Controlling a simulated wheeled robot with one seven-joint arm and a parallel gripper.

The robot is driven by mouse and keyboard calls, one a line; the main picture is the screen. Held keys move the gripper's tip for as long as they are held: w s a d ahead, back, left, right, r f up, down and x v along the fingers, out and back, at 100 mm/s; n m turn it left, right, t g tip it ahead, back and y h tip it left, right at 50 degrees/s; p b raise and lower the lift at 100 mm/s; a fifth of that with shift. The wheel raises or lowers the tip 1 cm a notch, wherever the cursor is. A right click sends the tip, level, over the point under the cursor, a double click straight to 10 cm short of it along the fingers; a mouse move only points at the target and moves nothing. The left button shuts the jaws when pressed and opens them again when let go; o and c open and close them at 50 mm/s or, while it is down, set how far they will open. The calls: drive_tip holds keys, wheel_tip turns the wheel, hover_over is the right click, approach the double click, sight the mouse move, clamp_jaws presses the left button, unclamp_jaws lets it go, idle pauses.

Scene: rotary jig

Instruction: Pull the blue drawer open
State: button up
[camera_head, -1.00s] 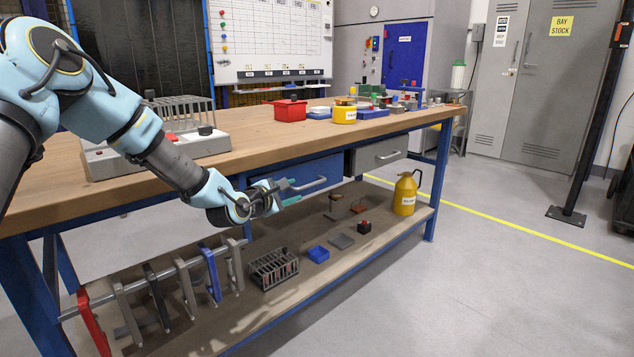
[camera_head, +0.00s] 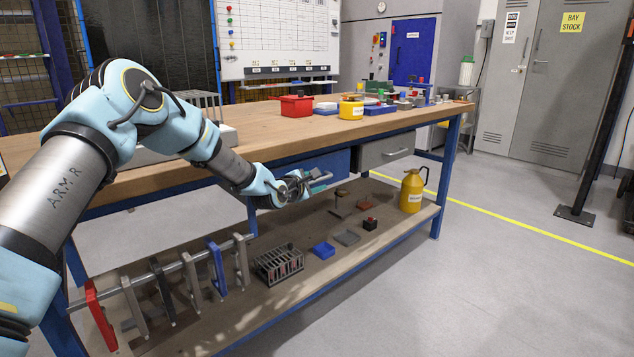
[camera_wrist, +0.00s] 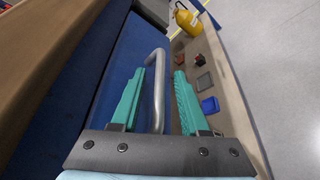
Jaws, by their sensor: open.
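The blue drawer (camera_head: 338,160) hangs under the wooden bench top, left of a grey drawer. Its front looks about flush with the bench, partly hidden by my arm. Its grey bar handle (camera_wrist: 158,85) runs between the two teal fingers of my gripper (camera_wrist: 159,74) in the wrist view. The fingers are apart, one on each side of the bar, with the left finger close to the drawer front. A gap shows between the bar and the right finger. In the head view my gripper (camera_head: 317,181) is at the drawer front, and its fingers are small there.
The bench top (camera_head: 262,128) is just above my gripper. The grey drawer (camera_head: 383,150) is to the right. Below, the lower shelf (camera_head: 318,277) holds a blue bin (camera_head: 322,250), a yellow can (camera_head: 411,192) and several clamps. The floor in front is clear.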

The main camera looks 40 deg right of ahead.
clamp_jaws()
idle(1.4)
